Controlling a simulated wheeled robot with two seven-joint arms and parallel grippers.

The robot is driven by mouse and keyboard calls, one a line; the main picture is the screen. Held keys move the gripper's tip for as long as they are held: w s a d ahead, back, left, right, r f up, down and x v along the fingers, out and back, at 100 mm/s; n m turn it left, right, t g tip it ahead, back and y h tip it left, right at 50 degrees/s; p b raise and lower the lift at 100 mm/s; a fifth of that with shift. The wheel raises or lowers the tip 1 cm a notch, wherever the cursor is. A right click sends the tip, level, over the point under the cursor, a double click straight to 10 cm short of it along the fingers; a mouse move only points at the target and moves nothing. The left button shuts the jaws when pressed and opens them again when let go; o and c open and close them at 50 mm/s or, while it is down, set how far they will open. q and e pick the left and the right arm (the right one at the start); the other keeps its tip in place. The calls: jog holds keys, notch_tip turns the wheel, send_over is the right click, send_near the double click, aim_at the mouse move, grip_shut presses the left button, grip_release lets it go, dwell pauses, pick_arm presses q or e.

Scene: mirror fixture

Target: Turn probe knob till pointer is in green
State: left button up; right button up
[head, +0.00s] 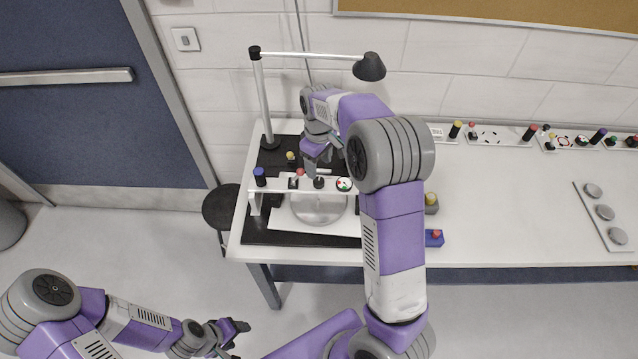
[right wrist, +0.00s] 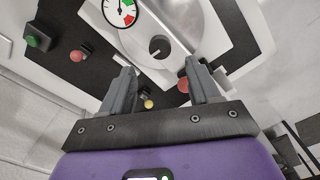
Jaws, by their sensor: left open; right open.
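The probe knob (right wrist: 159,47) is a dark round knob on a white panel in the right wrist view. A round white gauge (right wrist: 120,11) with red and green bands is beside it, partly cut off by the top edge. I cannot tell for sure where its pointer stands. The gauge also shows in the head view (head: 344,184), with a black knob (head: 319,183) left of it. My right gripper (right wrist: 162,84) is open and empty, its fingers apart and short of the knob. My left gripper (head: 237,328) is open and empty, low over the floor, far from the bench.
A lamp (head: 370,67) on a post arches over the fixture. Blue (head: 260,176), red (head: 300,172) and yellow (head: 291,156) knobs stand close by. A blue box with a red button (head: 434,238) sits at the table's front edge.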

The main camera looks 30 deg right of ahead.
aim_at(319, 181)
notch_tip(319, 181, down, 7)
jog(key=shift+b, duration=0.5)
jog(key=shift+c, duration=0.2)
jog(key=c, duration=1)
jog(key=shift+r+m+p, duration=0.15)
jog(key=shift+m+p, duration=0.5)
jog(key=shift+m, duration=0.45)
jog(key=shift+m+p, duration=0.3)
jog(key=shift+m, duration=0.8)
jog(key=o, duration=1)
jog(key=shift+o, duration=0.2)
jog(key=shift+r+p, duration=0.55)
jog(key=shift+r, duration=3.15)
